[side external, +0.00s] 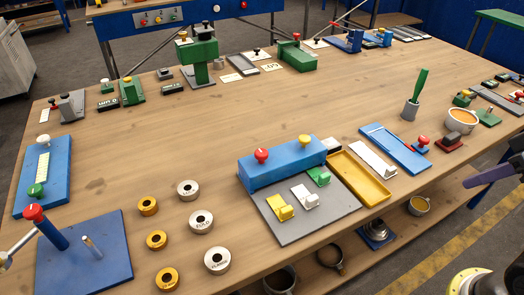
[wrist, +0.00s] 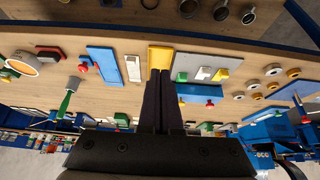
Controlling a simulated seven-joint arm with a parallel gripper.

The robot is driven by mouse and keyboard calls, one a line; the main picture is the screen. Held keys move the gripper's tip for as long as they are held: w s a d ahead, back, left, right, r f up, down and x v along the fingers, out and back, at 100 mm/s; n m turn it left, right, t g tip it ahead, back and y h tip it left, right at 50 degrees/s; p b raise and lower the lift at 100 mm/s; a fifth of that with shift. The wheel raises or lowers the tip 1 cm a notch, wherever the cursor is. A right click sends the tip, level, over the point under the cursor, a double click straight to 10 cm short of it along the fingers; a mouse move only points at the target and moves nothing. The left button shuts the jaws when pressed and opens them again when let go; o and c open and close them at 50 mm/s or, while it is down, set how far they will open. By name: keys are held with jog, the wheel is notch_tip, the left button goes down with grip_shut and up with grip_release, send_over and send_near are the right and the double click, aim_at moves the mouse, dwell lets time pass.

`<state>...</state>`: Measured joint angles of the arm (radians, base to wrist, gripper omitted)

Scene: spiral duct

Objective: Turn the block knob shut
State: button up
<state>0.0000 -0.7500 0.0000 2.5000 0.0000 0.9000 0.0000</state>
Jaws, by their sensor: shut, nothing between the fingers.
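A long blue block (side external: 283,165) stands at the back of a grey plate (side external: 305,228) near the front of the table. A red knob (side external: 261,155) stands on its left part and a yellow knob (side external: 305,140) on its right. The block also shows upside down in the wrist view (wrist: 203,91), just right of my fingers. I cannot tell how far either knob is turned. My gripper (wrist: 172,72) is shut and empty, its dark fingers together. In the side view, what looks like its finger (side external: 488,174) enters at the right edge, well apart from the block.
Yellow, white and green pieces (side external: 318,176) sit on the grey plate. A yellow tray (side external: 359,178) lies to its right, then a white slider and a blue plate (side external: 395,148). Several rings (side external: 201,222) lie to the left. The middle of the table is clear.

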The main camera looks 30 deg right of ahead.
jog(key=o, duration=0.5)
jog(key=shift+n, duration=0.3)
jog(key=shift+c, duration=0.2)
jog(key=o, duration=0.6)
jog(key=w+r, duration=0.2)
jog(key=w+a+r+n, duration=0.1)
jog(key=r, duration=0.1)
jog(key=w+r+n+t, duration=0.1)
jog(key=w+r, duration=0.1)
jog(key=shift+w+a+r+y, duration=0.3)
jog(key=shift+r+y, duration=0.05)
jog(key=shift+y, duration=0.05)
jog(key=shift+o, duration=0.2)
jog(key=w+a+r+n, duration=0.2)
jog(key=w+r, duration=0.1)
jog(key=w, duration=0.3)
jog(key=n+g+y, duration=0.2)
jog(key=n+g, duration=0.1)
jog(key=n, duration=0.1)
send_over(262, 152)
jog(key=s+d, duration=0.4)
notch_tip(262, 152, down, 8)
jog(key=f, duration=0.1)
jog(key=x, duration=1.3)
jog(key=shift+s+a, duration=0.25)
grip_shut()
